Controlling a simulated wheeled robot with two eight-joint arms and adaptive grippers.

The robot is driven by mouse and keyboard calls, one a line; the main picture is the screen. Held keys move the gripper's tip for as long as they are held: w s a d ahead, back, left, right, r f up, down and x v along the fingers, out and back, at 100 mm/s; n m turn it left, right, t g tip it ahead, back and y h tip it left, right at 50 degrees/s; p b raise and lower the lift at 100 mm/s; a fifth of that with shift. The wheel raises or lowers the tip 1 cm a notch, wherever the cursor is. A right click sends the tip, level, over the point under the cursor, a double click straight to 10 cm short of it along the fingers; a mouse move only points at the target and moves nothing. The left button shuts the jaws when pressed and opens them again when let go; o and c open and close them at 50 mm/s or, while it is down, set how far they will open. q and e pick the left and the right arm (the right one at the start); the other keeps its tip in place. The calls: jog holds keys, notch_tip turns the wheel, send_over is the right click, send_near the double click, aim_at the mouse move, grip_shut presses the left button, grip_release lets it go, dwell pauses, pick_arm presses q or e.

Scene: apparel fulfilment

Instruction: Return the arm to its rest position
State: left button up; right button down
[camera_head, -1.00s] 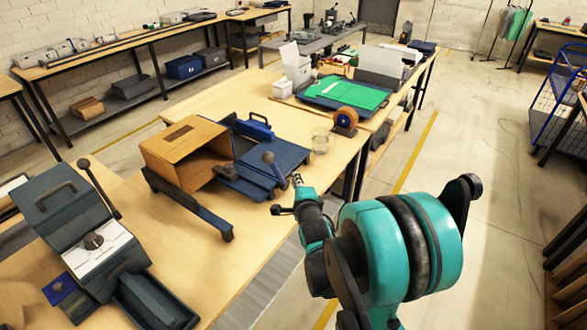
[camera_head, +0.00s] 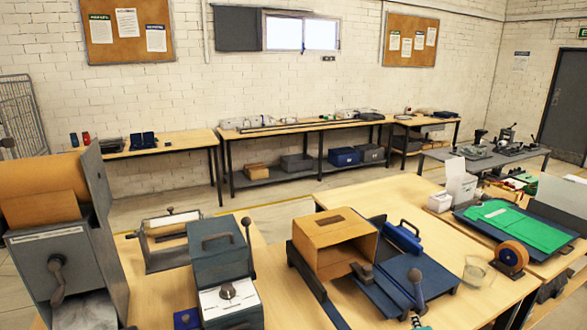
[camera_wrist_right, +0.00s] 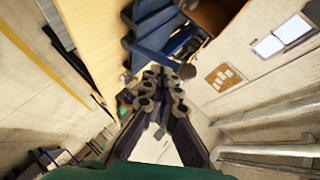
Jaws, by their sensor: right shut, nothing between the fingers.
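My right gripper (camera_wrist_right: 162,80) shows in the right wrist view, with its dark fingers drawn together and nothing between them. Only its tip (camera_head: 417,322) shows at the bottom edge of the head view, just in front of the blue lever device (camera_head: 395,292). The rest of my right arm is below the head view. In the wrist view the fingers point towards the blue device and the bench edge, with no clear contact. My left gripper is not in view.
The wooden bench (camera_head: 480,275) holds an open cardboard box (camera_head: 335,243), a grey lever machine (camera_head: 220,262) and a tape roll (camera_head: 512,256). A large roll dispenser (camera_head: 70,250) stands at left. Floor shows beyond the benches.

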jog(key=s+a+f+n+g+y, duration=0.2)
jog(key=s+a+n+g, duration=0.3)
jog(key=s+a+n, duration=0.8)
jog(key=s+n+y, duration=0.1)
jog(key=s+n, duration=0.2)
jog(key=s, duration=0.1)
jog(key=shift+a+f+n+y, duration=0.25)
jog(key=shift+a+n+y, duration=0.1)
jog(key=shift+n+y, duration=0.05)
